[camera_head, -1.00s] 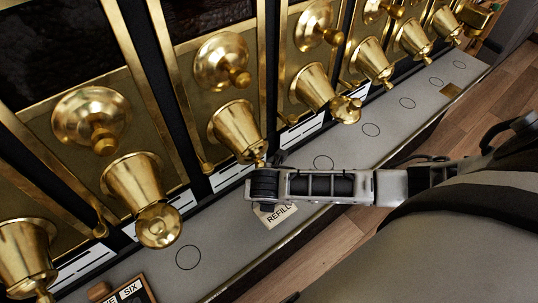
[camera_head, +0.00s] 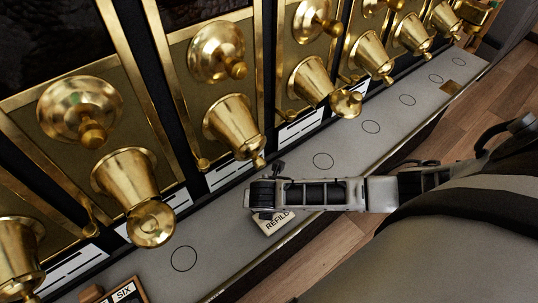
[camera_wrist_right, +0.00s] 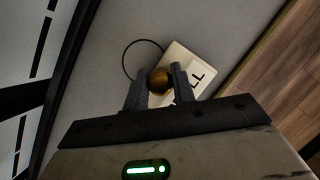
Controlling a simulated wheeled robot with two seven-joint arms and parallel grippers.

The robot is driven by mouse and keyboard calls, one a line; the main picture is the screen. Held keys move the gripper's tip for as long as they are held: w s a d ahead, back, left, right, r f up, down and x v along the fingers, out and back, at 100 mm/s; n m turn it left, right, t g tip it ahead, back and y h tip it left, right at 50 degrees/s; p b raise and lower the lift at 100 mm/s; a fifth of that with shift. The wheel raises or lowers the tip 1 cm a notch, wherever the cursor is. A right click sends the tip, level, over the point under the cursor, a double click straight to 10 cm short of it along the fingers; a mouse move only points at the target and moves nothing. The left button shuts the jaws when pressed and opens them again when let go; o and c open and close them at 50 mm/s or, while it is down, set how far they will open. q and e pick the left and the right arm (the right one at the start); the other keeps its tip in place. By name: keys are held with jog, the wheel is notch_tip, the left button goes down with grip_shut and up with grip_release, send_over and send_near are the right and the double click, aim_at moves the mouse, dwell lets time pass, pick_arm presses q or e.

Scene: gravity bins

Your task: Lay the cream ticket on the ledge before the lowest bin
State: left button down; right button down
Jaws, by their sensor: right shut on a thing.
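The cream ticket (camera_head: 272,223), lettered REFILL, is at the ledge (camera_head: 225,243), partly hidden by my right gripper (camera_head: 262,202). In the right wrist view my right gripper (camera_wrist_right: 159,82) is shut on the ticket's round brass knob (camera_wrist_right: 160,80), with the ticket plate (camera_wrist_right: 192,62) under the fingers. The plate is close over the ledge; I cannot tell if it touches. A dark circle outline (camera_wrist_right: 127,62) shows beside it. Brass-fronted bins (camera_head: 232,125) stand behind the ledge; dark contents show in a few windows, but their levels cannot be compared. My left gripper is out of view.
Several circle outlines run along the ledge, one at the lower left (camera_head: 183,258). Brass spouts (camera_head: 147,222) overhang its back side. A dark-framed board reading SIX (camera_head: 122,293) is at the bottom left. A wood floor (camera_head: 335,245) lies beyond the front edge.

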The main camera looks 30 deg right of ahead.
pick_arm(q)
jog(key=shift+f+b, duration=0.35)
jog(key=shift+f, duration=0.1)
pick_arm(e)
jog(key=shift+f, duration=0.5)
jog(key=c, duration=1.1)
grip_release()
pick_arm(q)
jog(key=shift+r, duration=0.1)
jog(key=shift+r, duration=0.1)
pick_arm(e)
jog(key=shift+r, duration=0.1)
pick_arm(q)
jog(key=p, duration=0.1)
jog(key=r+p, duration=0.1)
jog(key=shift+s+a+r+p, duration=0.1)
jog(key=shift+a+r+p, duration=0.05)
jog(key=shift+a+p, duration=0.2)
pick_arm(e)
jog(key=v, duration=1.5)
jog(key=shift+s+a+r, duration=0.1)
jog(key=shift+a+r, duration=0.05)
jog(key=shift+r, duration=0.2)
